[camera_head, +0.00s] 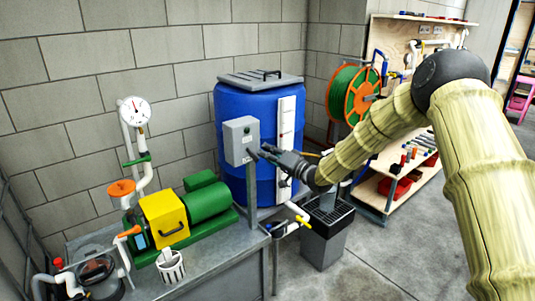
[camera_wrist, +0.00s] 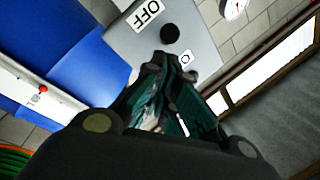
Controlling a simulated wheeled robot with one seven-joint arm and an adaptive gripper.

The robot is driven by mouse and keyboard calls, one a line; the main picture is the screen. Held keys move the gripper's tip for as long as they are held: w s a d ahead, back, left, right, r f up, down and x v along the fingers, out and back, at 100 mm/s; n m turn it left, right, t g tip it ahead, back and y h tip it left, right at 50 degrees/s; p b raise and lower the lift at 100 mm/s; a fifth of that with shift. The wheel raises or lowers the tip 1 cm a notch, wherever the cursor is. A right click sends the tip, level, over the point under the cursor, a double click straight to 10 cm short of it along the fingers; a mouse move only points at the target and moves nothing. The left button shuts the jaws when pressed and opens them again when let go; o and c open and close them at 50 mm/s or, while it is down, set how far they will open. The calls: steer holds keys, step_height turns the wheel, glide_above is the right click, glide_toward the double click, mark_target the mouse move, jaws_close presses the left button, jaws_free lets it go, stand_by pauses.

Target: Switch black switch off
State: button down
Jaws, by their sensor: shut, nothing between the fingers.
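The grey switch box (camera_head: 240,141) stands on a post in front of the blue barrel in the head view. In the wrist view its grey face (camera_wrist: 188,22) carries an OFF label (camera_wrist: 146,14), a round black switch (camera_wrist: 170,34) and a second, partly hidden label (camera_wrist: 186,58). My gripper (camera_head: 265,151) is at the right side of the box in the head view. In the wrist view my gripper (camera_wrist: 165,68) is shut and empty, its tips close below the black switch. I cannot tell whether they touch it.
The blue barrel (camera_head: 232,105) with a white level gauge (camera_head: 286,130) stands behind the box. A green and yellow pump (camera_head: 165,219) sits on the metal bench at left. A grey bin (camera_head: 322,247) is below my arm. Open floor (camera_head: 390,262) lies at lower right.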

steer(key=s+d, duration=0.5)
steer(key=d, duration=0.5)
steer(key=shift+s+d, duration=0.15)
steer(key=shift+s, duration=0.1)
steer(key=s+a+f+m+g+h, duration=0.15)
steer(key=s+f, duration=0.25)
steer(key=f, duration=0.5)
steer(key=s+a+f+h, duration=0.1)
steer(key=s+f+h, duration=0.25)
steer(key=f, duration=0.55)
steer(key=s+d+f+g+h+p, duration=0.1)
steer(key=s+f+g+h, duration=0.3)
steer(key=s+f, duration=1.3)
steer(key=s+d+f+n+g+h, duration=0.1)
steer(key=s+d+f+g, duration=0.1)
steer(key=s, duration=1)
steer(key=s+d+f+n+g+h+p, duration=0.1)
steer(key=s+d+f+g+h, duration=0.1)
steer(key=s, duration=0.9)
steer(key=s+d+f+n+g+h, duration=0.1)
steer(key=s+f+g, duration=0.3)
steer(key=s, duration=0.8)
steer(key=shift+s+d+h, duration=0.3)
steer(key=shift+d+h, duration=0.1)
steer(key=shift+d, duration=0.45)
steer(key=shift+s, duration=0.1)
